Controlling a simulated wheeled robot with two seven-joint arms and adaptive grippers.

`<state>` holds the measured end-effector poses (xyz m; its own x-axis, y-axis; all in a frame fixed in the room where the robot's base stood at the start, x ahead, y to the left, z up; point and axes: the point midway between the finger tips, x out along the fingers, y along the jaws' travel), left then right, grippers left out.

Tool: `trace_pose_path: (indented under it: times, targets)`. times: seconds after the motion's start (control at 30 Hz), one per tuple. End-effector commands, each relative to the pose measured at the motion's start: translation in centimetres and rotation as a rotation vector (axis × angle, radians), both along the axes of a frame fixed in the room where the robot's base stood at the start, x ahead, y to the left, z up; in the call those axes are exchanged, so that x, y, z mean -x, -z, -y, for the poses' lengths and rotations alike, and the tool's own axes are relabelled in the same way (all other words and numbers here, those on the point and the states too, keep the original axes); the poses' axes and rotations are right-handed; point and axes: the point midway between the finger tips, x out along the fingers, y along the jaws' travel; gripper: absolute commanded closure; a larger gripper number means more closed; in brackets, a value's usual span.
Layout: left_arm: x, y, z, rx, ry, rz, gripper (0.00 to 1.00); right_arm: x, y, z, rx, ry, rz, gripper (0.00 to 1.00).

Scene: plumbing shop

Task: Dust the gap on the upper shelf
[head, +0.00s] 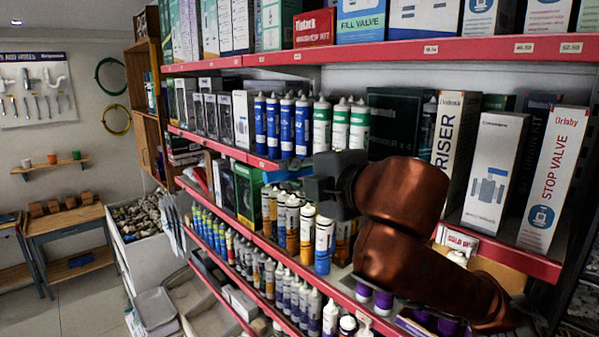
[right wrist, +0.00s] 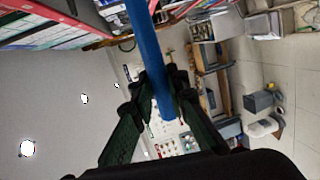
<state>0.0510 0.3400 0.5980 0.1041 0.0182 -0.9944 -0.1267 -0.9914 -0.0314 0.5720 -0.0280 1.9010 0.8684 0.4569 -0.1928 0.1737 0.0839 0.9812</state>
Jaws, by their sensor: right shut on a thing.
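My right gripper (head: 312,182) is in front of the shelves, below the row of sealant tubes, with my copper arm coming in from the lower right. It is shut on a blue rod (head: 280,175), which sticks out to the left of it. In the right wrist view the blue rod (right wrist: 142,45) runs between the dark green fingers (right wrist: 160,100). No dusting head shows on it. The upper shelf (head: 420,50) has a red front edge and carries boxes. No clear gap shows between them. My left gripper is not in view.
Blue tubes (head: 287,125) and white tubes (head: 341,125) stand on the shelf below, beside boxes such as the stop valve box (head: 555,175). Cartridges (head: 292,225) fill a lower shelf near my gripper. The floor (head: 90,305) at left is open.

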Motion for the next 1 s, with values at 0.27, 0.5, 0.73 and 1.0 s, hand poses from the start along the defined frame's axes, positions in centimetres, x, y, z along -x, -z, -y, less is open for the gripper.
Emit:
trace_pose_path:
  times: [0.27, 0.5, 0.73, 1.0]
  targets:
    - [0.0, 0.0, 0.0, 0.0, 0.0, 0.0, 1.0, 1.3, -0.1, -1.6, 0.0, 0.0, 0.002, 1.0]
    - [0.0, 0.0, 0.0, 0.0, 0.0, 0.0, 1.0, 1.9, -0.1, -2.4, 0.0, 0.0, 0.002, 1.0]
    - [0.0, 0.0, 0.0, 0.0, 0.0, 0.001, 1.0, 2.0, -0.1, -2.5, -0.001, 0.001, 0.002, 1.0]
    - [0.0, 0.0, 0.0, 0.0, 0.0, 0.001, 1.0, 2.0, -0.1, -2.5, -0.001, 0.001, 0.002, 1.0]
